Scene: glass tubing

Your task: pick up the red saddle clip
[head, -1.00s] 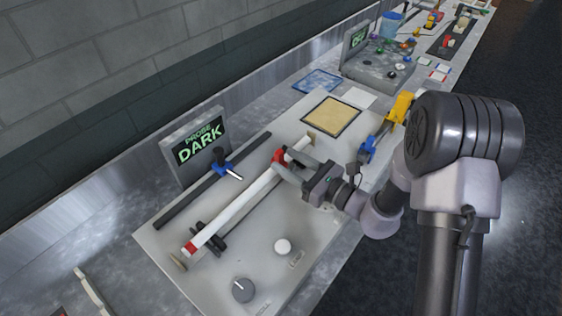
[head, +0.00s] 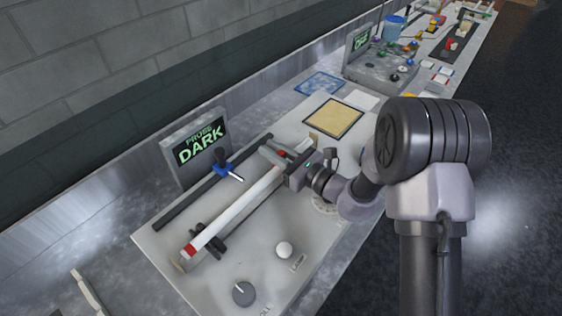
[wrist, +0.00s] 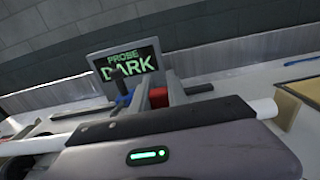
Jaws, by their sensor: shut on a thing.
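The red saddle clip (wrist: 158,97) shows between the two grey fingers of my gripper (wrist: 158,90) in the wrist view. My gripper is shut on it. In the head view only a small red part of the clip (head: 282,154) shows beside my gripper (head: 272,148), near the upper right end of the white glass tube (head: 235,205). My gripper's body hides part of the tube in the wrist view. I cannot tell whether the clip still touches the tube.
A red band (head: 189,250) marks the tube's lower left end, by a black clamp (head: 208,242). A blue slider (head: 222,167) sits on the dark rail beside the "PROBE DARK" display (head: 198,147). A tan pad (head: 333,117), white knob (head: 284,250) and grey dial (head: 243,293) are on the panel.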

